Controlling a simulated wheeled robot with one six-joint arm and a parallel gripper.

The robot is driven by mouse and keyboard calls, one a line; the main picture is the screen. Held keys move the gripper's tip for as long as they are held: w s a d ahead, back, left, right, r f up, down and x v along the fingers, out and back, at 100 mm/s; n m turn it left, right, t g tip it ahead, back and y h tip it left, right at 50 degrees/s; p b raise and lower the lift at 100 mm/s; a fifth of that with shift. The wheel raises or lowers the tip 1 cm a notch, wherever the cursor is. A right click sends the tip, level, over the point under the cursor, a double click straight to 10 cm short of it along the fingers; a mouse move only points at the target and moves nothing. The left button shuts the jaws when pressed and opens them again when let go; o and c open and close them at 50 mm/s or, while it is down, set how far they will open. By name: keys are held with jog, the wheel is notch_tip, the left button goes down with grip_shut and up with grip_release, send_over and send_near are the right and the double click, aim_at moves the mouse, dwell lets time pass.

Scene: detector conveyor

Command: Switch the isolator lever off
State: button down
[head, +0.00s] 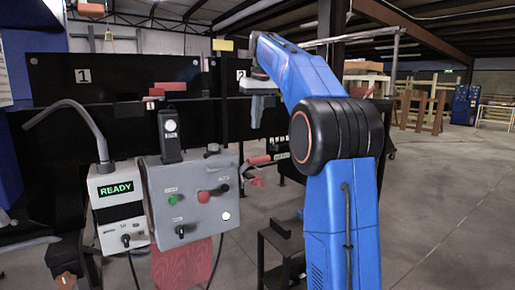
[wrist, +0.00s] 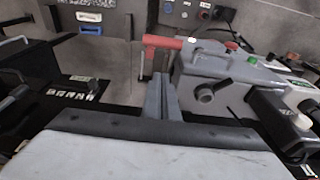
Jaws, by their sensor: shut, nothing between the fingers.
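The isolator lever (head: 258,160) has a red handle and sticks out from the right side of a grey control box (head: 222,215). In the wrist view the red lever (wrist: 163,41) lies just beyond my fingertips, at the left end of the box (wrist: 215,68). My gripper (head: 257,118) points down in the head view, above the lever's level. In the wrist view my gripper (wrist: 161,78) is shut and empty, with its fingers side by side. It appears apart from the lever; the exact gap is hard to tell.
The box carries a red button (head: 203,197), a green button (head: 172,199) and black knobs. A white unit with a lit READY display (head: 115,188) stands to its left. Black panels (head: 55,75) stand behind. Open floor (head: 440,210) lies to the right.

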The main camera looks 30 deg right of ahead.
send_over(260, 158)
jog(key=w, duration=0.4)
notch_tip(260, 158, down, 6)
jog(key=shift+s+a+f, duration=0.1)
jog(key=shift+s+f, duration=0.55)
jog(key=shift+f, duration=0.35)
jog(key=shift+s+f, duration=0.6)
jog(key=shift+f, duration=0.4)
jog(key=shift+s+f, duration=0.1)
jog(key=shift+s+f+t, duration=0.45)
jog(key=shift+s+t, duration=0.05)
jog(key=shift+s, duration=0.15)
jog(key=s+f+t, duration=0.1)
jog(key=f+t, duration=0.1)
jog(key=f, duration=1)
jog(key=s+f+t, duration=0.2)
jog(key=f+t, duration=0.1)
jog(key=f, duration=0.9)
jog(key=shift+s+f, duration=0.25)
